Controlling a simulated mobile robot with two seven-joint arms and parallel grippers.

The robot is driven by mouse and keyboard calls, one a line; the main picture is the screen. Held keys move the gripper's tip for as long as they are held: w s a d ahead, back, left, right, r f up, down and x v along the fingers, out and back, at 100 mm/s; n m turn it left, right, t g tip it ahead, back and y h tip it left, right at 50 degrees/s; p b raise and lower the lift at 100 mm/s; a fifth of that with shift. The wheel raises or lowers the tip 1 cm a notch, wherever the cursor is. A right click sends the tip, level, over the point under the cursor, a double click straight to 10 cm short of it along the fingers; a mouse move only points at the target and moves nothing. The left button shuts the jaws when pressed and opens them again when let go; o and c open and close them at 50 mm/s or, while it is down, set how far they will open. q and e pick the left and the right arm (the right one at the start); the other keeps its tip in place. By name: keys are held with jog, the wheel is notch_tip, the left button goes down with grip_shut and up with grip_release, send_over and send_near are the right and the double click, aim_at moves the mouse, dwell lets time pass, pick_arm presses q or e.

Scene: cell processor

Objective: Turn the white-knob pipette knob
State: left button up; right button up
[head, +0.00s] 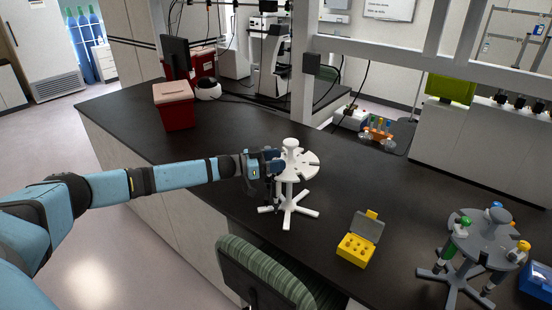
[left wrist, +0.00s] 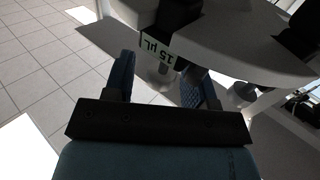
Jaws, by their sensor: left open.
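A white pipette stand (head: 310,165) with a round slotted top stands on the dark bench, mid-picture. My left gripper (head: 272,163) is at the left side of its top. In the left wrist view, its blue fingers (left wrist: 162,82) are spread apart. A label reading "15 µL" (left wrist: 160,50) shows just beyond and between them, on what looks like a dark pipette body at the pale stand's edge (left wrist: 235,50). A pale rounded part, perhaps the knob, shows dimly between the fingers; contact cannot be told. No white knob shows clearly in the head view. My right gripper is out of view.
A grey stand (head: 480,245) with pipettes bearing coloured knobs is at the right. A yellow box (head: 356,249) with an open lid lies between the stands. A red box (head: 174,107) is at the back left. A green striped chair (head: 268,275) stands at the bench front.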

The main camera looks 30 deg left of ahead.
pick_arm(q)
jog(key=shift+c, duration=0.2)
jog(key=c, duration=0.7)
jog(key=shift+c, duration=1)
